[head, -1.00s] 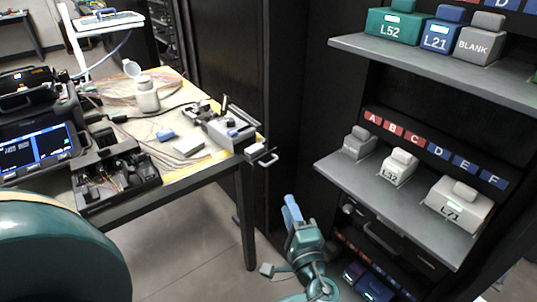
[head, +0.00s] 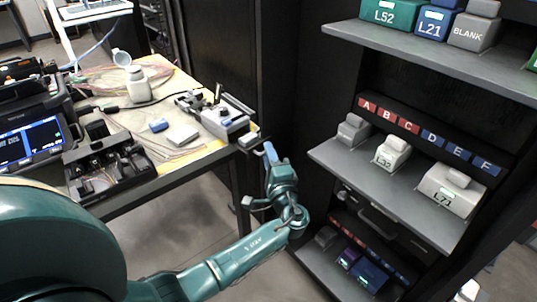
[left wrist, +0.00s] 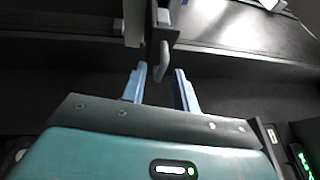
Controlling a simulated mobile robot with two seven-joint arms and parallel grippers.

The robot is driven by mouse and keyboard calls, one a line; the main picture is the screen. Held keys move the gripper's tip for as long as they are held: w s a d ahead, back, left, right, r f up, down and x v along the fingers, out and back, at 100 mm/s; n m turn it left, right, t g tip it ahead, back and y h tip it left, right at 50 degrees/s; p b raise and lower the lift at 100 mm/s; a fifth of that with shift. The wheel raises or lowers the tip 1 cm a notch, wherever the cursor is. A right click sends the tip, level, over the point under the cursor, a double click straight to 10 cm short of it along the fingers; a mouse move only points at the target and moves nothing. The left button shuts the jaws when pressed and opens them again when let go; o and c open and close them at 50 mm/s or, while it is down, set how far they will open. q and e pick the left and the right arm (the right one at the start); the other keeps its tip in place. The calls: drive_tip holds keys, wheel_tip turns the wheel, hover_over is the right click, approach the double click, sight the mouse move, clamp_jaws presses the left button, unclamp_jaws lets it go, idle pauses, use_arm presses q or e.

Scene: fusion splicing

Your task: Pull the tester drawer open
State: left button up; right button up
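My right gripper is not in view.
A black shelf rack stands to the right, with labelled boxes on its shelves (head: 365,186) close to my arm.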

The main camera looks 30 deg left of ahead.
use_arm(q)
drive_tip(key=shift+w+a, duration=0.2)
clamp_jaws()
idle(0.6)
